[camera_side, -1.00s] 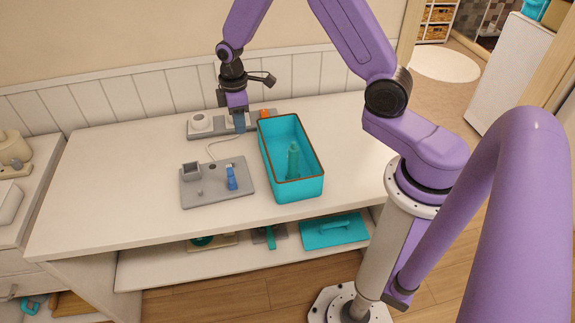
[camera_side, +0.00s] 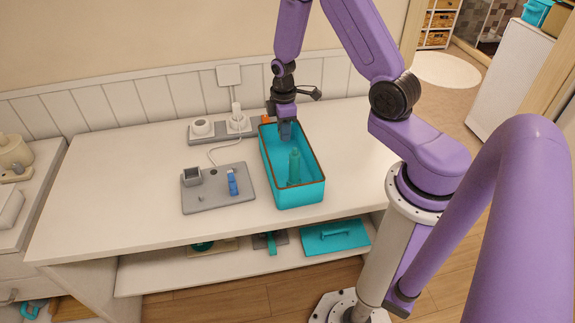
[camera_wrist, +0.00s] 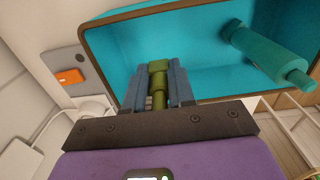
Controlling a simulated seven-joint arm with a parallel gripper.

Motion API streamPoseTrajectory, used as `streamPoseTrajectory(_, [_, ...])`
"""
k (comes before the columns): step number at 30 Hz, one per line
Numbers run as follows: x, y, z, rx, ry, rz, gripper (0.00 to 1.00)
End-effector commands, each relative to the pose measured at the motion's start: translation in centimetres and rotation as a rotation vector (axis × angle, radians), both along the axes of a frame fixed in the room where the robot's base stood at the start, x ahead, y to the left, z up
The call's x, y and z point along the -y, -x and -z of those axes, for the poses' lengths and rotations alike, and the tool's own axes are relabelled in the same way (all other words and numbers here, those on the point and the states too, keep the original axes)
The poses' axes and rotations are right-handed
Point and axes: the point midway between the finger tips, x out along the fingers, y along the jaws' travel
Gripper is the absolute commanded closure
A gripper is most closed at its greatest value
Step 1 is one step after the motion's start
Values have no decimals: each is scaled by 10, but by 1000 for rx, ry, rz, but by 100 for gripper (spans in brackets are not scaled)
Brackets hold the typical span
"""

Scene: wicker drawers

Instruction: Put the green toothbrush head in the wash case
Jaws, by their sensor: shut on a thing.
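The wash case is an open teal box (camera_side: 310,197) with a brown rim on the table; it fills the upper part of the wrist view (camera_wrist: 213,85). My gripper (camera_side: 286,138) is over the far end of the case, pointing down. In the wrist view its two blue-grey fingers (camera_wrist: 158,82) are shut on the green toothbrush head (camera_wrist: 158,70), a small olive-green stepped cylinder. The head is hidden in the side view.
A grey tray (camera_side: 215,201) with a square cup and a blue item (camera_side: 232,183) lies left of the case. A power strip (camera_side: 201,129) with an orange switch (camera_wrist: 70,76) is behind it. The table's left side is clear.

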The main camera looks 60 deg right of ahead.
Motion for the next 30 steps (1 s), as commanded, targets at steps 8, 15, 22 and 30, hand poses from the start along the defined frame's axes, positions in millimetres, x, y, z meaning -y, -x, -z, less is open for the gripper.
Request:
streamPoseTrajectory(8, [0, 1, 35, -4, -1, 1, 100])
streamPoseTrajectory(15, [0, 1, 51, -4, -1, 1, 100])
streamPoseTrajectory(22, [0, 1, 74, -3, 0, 1, 100])
streamPoseTrajectory(30, [0, 0, 76, 0, 0, 1, 100])
